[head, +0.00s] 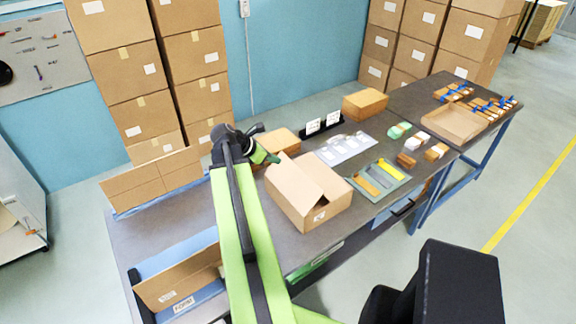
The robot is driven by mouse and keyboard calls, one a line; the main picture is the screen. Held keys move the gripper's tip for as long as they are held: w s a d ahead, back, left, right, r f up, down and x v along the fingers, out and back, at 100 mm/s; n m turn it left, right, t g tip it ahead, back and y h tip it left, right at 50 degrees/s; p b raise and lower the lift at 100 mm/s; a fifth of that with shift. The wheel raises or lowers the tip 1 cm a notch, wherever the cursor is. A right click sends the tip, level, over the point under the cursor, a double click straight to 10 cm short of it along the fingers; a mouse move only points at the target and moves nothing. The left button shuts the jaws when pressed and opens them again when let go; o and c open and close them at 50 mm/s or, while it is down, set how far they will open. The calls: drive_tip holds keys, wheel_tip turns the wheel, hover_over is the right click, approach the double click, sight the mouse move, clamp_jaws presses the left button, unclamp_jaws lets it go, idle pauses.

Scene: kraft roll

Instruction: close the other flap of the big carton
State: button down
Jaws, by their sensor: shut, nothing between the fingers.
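The big carton (324,209) stands on the dark bench in the middle of the view, with a small white label on its front. Its left flap (290,188) is raised and slants over the box. Its right flap (323,175) lies lower, and a dark gap shows between the two at the front. My gripper (271,158) is shut and empty. It appears just behind and left of the carton's back left corner, near the left flap; whether it touches is too small to tell.
A smaller brown carton (281,141) lies close behind my gripper. A tray with coloured parts (400,181) lies right of the carton.

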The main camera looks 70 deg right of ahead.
sight(299, 171)
drive_tip(key=b+x, duration=0.8)
drive_tip(key=x, duration=0.4)
drive_tip(key=shift+f, duration=0.2)
drive_tip(key=shift+s+d+f+b, duration=0.3)
drive_tip(key=shift+d+f+b, duration=0.1)
drive_tip(key=shift+b, duration=0.15)
